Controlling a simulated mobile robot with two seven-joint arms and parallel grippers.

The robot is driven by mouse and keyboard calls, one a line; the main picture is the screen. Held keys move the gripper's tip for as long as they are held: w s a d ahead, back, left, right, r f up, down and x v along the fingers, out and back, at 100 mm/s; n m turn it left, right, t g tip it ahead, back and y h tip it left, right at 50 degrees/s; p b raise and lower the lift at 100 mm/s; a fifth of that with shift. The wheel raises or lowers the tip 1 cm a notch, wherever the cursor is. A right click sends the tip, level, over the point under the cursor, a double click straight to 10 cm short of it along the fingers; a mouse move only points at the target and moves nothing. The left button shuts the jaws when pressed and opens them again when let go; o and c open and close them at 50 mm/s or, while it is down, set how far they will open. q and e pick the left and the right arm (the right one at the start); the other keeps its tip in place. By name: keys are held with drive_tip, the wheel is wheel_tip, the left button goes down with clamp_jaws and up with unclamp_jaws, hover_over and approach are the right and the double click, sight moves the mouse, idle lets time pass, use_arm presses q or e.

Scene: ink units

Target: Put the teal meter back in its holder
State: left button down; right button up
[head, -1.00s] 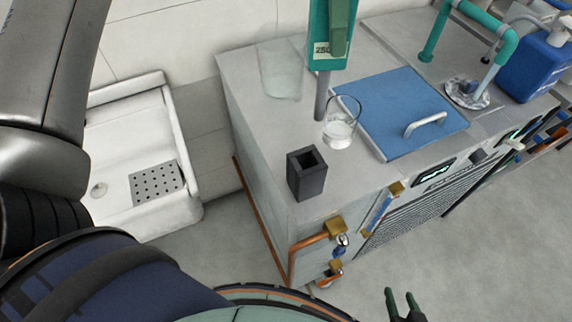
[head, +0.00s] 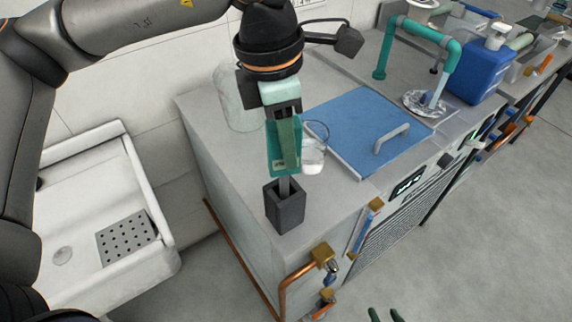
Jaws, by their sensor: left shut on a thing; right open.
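The teal meter (head: 274,158) hangs upright in my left gripper (head: 286,125), which is shut on its upper part. Its grey probe (head: 285,186) points down at the dark square holder (head: 285,208) on the counter's front left corner. The probe's lower end meets the holder's opening in the picture; I cannot tell how deep it is inside. My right gripper (head: 385,315) is open and empty at the bottom edge, low over the floor, with only its fingertips in view.
A glass beaker with clear liquid (head: 313,160) stands right behind the meter. A larger clear vessel (head: 235,100) is at the back left. A blue lid (head: 360,125) with a handle covers the counter's middle. A white sink (head: 75,278) is at left.

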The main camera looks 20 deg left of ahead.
use_arm(q)
drive_tip(key=shift+f+b, duration=0.3)
drive_tip(key=shift+f, duration=2.3)
drive_tip(key=c, duration=0.6)
unclamp_jaws()
drive_tip(key=shift+r, duration=0.1)
drive_tip(key=r, duration=0.8)
drive_tip(key=a+r+p, duration=0.1)
drive_tip(key=r, duration=0.3)
drive_tip(key=shift+s+a, duration=0.1)
drive_tip(key=shift+s, duration=0.3)
